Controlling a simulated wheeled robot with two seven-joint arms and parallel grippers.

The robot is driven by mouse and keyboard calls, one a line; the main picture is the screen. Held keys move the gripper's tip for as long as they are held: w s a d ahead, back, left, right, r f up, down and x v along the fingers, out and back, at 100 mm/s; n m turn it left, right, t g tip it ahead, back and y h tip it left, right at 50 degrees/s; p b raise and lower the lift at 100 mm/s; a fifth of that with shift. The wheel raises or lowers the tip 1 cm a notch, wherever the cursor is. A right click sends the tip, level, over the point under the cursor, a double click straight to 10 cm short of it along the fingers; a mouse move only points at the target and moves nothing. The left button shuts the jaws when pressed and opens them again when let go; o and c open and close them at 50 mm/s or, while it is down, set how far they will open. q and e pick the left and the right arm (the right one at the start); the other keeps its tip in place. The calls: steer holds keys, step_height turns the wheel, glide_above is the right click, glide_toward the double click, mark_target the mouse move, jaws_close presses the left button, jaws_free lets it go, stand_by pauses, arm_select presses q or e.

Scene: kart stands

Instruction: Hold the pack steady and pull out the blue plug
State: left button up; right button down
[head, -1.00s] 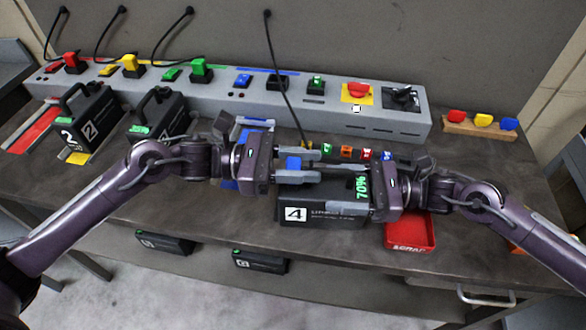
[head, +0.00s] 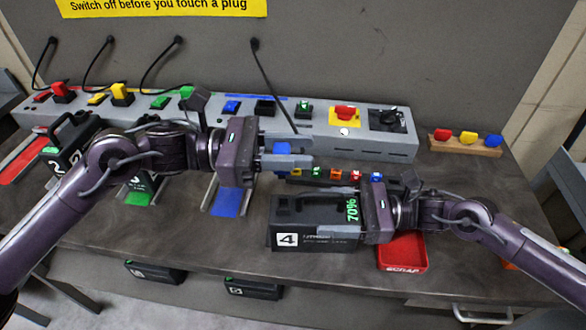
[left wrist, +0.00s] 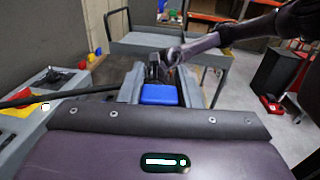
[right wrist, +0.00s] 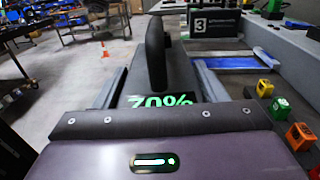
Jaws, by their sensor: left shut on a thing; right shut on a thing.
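The black pack marked 4 (head: 312,240) stands on the bench and its display reads 70%. My right gripper (head: 345,214) is shut on the pack from its right side; the right wrist view shows the pack (right wrist: 180,75) between the fingers. The blue plug (head: 281,150) is between the fingers of my left gripper (head: 300,153), which is shut on it. The plug is above the pack's left end and looks apart from it. It also shows in the left wrist view (left wrist: 159,95). A black cable (head: 275,90) runs from the wall toward the plug; its lower end is hidden.
The grey charger rail (head: 290,140) with switches and sockets runs behind. A blue strip (head: 228,200) lies bare left of the pack. A row of small coloured blocks (head: 335,174) stands behind the pack. A red scrap tray (head: 403,255) lies at its right.

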stand_by(0.3)
steer(key=shift+c, duration=1)
jaws_free()
